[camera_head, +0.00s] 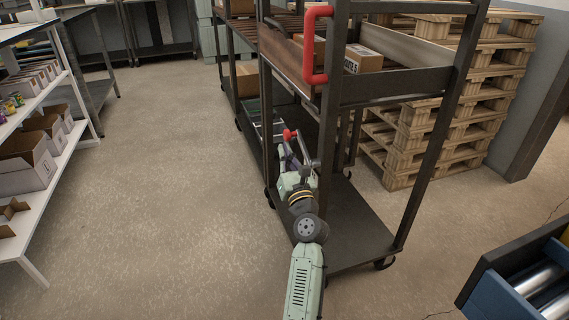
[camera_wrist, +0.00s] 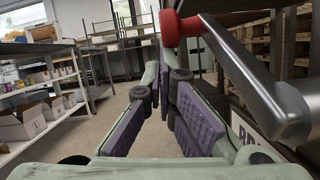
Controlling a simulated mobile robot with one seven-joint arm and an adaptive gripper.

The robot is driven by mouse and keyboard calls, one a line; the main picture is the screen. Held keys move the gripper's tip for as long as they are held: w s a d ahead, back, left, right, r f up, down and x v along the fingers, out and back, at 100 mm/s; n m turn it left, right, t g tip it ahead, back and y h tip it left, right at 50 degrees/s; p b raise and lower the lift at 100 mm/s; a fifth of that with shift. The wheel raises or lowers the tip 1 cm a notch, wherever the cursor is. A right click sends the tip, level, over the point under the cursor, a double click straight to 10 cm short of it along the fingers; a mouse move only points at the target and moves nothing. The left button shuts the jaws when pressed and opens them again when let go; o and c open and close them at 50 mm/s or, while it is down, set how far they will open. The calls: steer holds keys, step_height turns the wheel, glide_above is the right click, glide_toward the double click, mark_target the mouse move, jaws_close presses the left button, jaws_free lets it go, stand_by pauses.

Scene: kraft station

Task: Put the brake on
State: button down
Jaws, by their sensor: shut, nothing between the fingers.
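The brake lever is a grey metal bar with a red knob on its end, mounted on the side of the dark cart (camera_head: 345,225). In the wrist view the lever (camera_wrist: 250,80) runs from a pivot at the right up and left to its red knob (camera_wrist: 180,27). The red knob also shows in the head view (camera_head: 289,134), just beyond my gripper (camera_head: 290,152). My gripper is shut and empty, its fingertips (camera_wrist: 166,72) below and left of the knob in the wrist view. Whether a finger touches the lever is unclear.
The cart has a red handle (camera_head: 316,45) and carries cardboard boxes (camera_head: 361,59). Wooden pallets (camera_head: 450,95) stand behind it to the right. A white shelf (camera_head: 60,160) with boxes is at the left. A blue-sided roller conveyor (camera_head: 510,262) is at lower right. The left floor is clear.

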steer(key=s+d+r+t+b, duration=0.1)
steer(key=s+r+t+b, duration=0.2)
steer(key=r+b, duration=0.3)
steer(key=t+b, duration=0.1)
steer(key=b, duration=0.3)
steer(key=shift+s+t+y+b, duration=0.15)
steer(key=shift+t+y+b, duration=0.25)
stand_by(0.9)
steer(key=shift+s+d, duration=0.1)
steer(key=shift+s, duration=0.1)
stand_by(0.4)
steer(key=shift+r, duration=0.1)
